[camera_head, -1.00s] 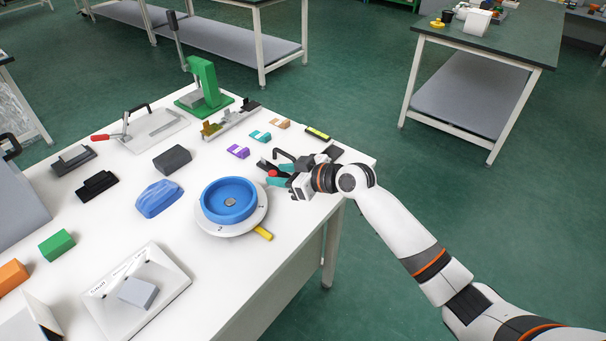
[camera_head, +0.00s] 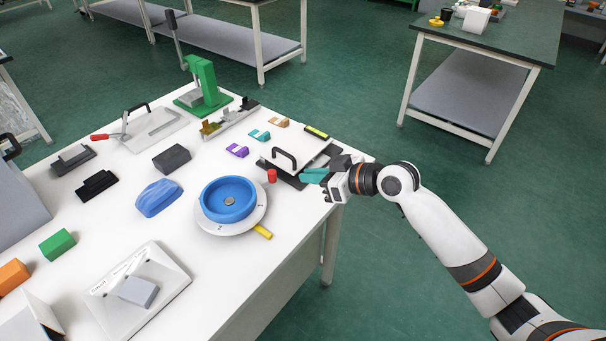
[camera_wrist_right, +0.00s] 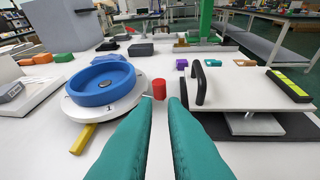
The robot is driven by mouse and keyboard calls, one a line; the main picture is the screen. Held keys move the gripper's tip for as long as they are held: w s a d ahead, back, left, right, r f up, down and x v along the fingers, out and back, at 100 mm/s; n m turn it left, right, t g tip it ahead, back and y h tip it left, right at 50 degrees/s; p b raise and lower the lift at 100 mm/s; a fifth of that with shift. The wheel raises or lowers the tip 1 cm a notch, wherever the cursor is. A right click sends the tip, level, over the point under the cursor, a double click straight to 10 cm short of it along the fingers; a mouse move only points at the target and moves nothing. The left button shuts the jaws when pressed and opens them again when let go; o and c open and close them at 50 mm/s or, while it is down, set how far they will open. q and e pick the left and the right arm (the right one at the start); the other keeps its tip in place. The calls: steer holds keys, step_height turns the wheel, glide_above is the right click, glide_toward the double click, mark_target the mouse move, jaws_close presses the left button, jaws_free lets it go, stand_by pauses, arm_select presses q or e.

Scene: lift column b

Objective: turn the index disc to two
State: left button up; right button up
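The index disc (camera_head: 232,229) is a white round plate with dark numerals on its rim, lying on the white table with a blue dish (camera_head: 228,199) on top. A red knob (camera_head: 272,175) stands at its far right edge. A yellow pointer (camera_head: 263,232) sticks out at its near right side. In the right wrist view the disc (camera_wrist_right: 120,107) shows a "1" on its near rim, and the red knob (camera_wrist_right: 159,88) stands just beyond the fingertips. My right gripper (camera_head: 304,175) is right of the knob, apart from it, teal fingers slightly parted and empty. My left gripper is out of view.
A plate with a black arched handle (camera_head: 285,158) stands close behind my right gripper. Purple, teal and orange small pieces (camera_head: 260,136) lie farther back. The table's right edge is near my gripper.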

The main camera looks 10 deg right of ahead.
steer(key=m+p, duration=0.1)
steer(key=m, duration=0.1)
steer(key=r+m+p, duration=0.1)
steer(key=m+p, duration=0.1)
steer(key=d+r+m+h+p, duration=0.1)
steer(key=m, duration=0.2)
steer(key=shift+s+g+p, duration=0.4)
jaws_close()
steer(key=w+a+f+m+p, duration=0.1)
steer(key=f+m, duration=0.1)
steer(key=m, duration=0.1)
steer(key=w+a+f+m+g+h+p, duration=0.1)
steer(key=f+m, duration=0.1)
steer(key=m, duration=0.1)
steer(key=w+a+f+m+p, duration=0.1)
steer(key=f+m+p, duration=0.1)
steer(key=f+m, duration=0.1)
steer(key=shift+w+a+m+g+h, duration=0.2)
steer(key=shift+m+g+h, duration=0.2)
steer(key=shift+m, duration=0.2)
steer(key=shift+w+a+r, duration=0.1)
steer(key=shift+w+a, duration=1.15)
steer(key=shift+a, duration=0.1)
